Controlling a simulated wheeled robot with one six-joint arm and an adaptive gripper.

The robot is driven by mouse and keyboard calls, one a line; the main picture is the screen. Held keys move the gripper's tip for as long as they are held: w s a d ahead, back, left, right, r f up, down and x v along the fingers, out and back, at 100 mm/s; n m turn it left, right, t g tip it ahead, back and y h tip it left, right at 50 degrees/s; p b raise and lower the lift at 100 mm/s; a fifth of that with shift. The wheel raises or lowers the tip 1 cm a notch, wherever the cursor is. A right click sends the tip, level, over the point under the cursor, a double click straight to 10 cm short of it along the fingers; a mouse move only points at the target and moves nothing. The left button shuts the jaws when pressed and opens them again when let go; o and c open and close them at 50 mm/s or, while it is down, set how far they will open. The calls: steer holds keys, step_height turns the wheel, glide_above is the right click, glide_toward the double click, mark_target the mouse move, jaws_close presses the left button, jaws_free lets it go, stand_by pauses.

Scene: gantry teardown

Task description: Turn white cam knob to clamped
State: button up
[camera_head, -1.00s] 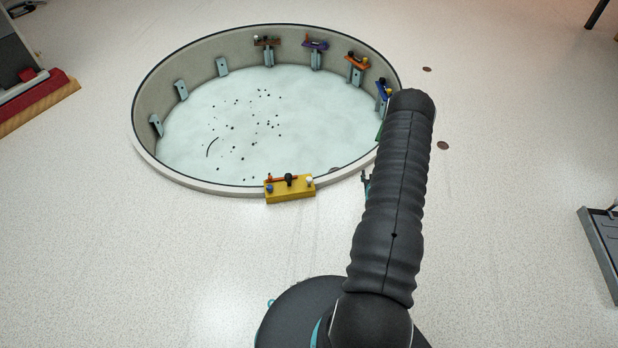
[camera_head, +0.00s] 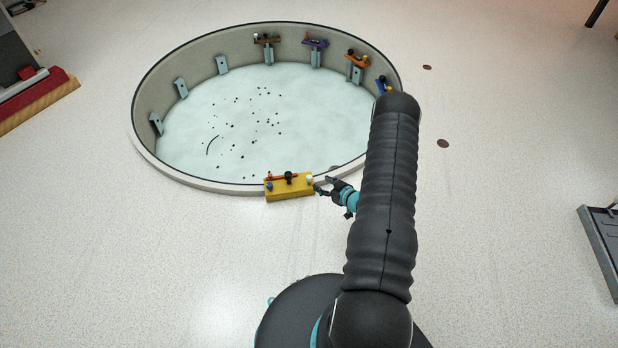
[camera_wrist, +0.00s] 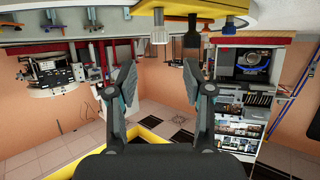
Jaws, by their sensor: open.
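The yellow block (camera_head: 290,189) sits on the near rim of the round pit, with a white knob (camera_head: 309,180) at its right end. A black knob (camera_head: 288,177), an orange-red bar (camera_head: 275,177) and a blue knob (camera_head: 269,187) are also on it. My gripper (camera_head: 320,187) is open just right of the white knob, at the block's right end. In the wrist view, the white knob (camera_wrist: 159,30) hangs from the yellow strip at the top, above the gap between my open fingers (camera_wrist: 158,75). Nothing is between the fingers. The knob's turn position is too small to tell.
The round pit has a raised rim (camera_head: 190,185). A grey tray (camera_head: 602,250) lies at the right. The floor around is mostly clear.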

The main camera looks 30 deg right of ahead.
mark_target(310, 177)
steer(key=x, duration=0.9)
steer(key=shift+a, duration=0.1)
jaws_close()
